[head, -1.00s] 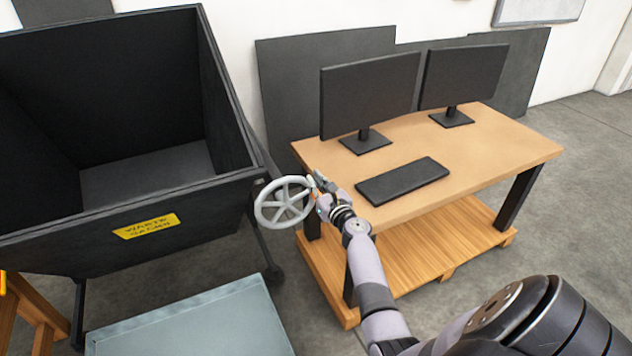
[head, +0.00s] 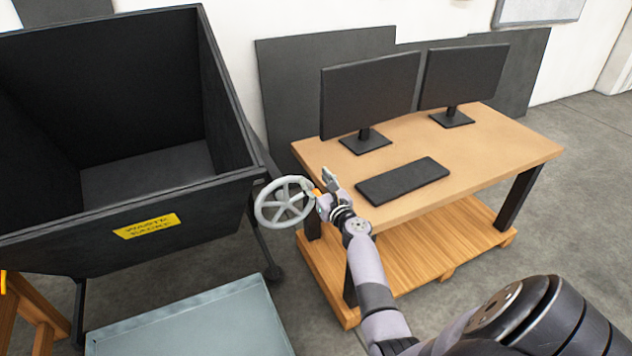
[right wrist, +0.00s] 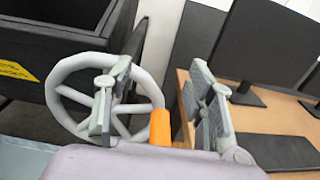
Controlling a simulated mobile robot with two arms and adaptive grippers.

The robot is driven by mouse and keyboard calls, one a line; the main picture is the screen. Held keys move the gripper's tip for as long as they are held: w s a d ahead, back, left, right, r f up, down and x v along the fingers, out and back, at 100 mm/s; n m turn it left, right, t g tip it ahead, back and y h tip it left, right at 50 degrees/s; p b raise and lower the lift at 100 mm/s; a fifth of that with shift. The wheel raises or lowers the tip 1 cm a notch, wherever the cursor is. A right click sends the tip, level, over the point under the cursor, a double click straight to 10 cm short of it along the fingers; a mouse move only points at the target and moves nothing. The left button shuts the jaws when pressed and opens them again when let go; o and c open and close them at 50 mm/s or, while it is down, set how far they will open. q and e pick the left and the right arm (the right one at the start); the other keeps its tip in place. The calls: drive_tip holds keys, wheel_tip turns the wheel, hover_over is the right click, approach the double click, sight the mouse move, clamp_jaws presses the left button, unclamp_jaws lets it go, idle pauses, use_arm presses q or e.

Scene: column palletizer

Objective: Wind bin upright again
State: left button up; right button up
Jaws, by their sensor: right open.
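The black waste bin (head: 75,245) stands at the left of the head view, its open top facing up and towards me. A yellow label (head: 147,226) is on its front. A grey spoked handwheel (head: 262,205) sits at the bin's right side. My right gripper (head: 318,183) is open at the wheel's right edge. In the right wrist view the wheel (right wrist: 62,72) lies behind the left finger, and an orange handle (right wrist: 160,128) stands between the open fingers (right wrist: 160,100). I cannot tell if a finger touches it. My left gripper is not in view.
A wooden desk (head: 480,165) with two monitors (head: 368,95) and a black keyboard (head: 402,181) stands right of the wheel, close to my right forearm. A grey-blue flat-topped box (head: 195,325) is below the bin. Open floor lies at the right.

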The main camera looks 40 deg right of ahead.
drive_tip(key=p+v, duration=0.2)
drive_tip(key=v, duration=1)
idle(0.3)
drive_tip(key=shift+f, duration=0.1)
